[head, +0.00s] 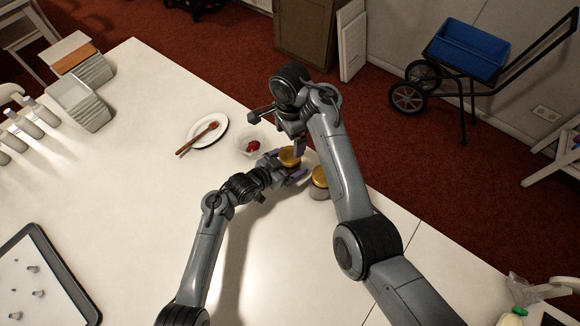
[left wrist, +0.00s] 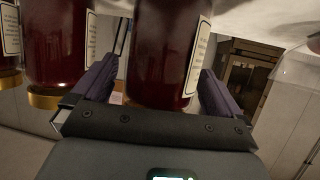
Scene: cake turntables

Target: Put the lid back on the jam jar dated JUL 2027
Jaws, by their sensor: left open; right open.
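In the head view, a gold-topped jar (head: 290,157) stands at my left gripper (head: 284,169). A second gold-lidded jar (head: 320,182) stands just to its right. The left wrist view looks upside down: a dark red jam jar (left wrist: 165,50) is between the open fingers of my left gripper (left wrist: 158,92), its top end hidden or unclear behind the gripper. Other jam jars (left wrist: 55,45) stand to its left, with a gold lid (left wrist: 43,98) showing. Label dates are unreadable. My right gripper (head: 277,131) is open, above and behind the left one. I see no separate loose lid.
The table edge is close to the jars. A dark-rimmed tray (head: 66,270) is at lower left. The table's left middle is clear.

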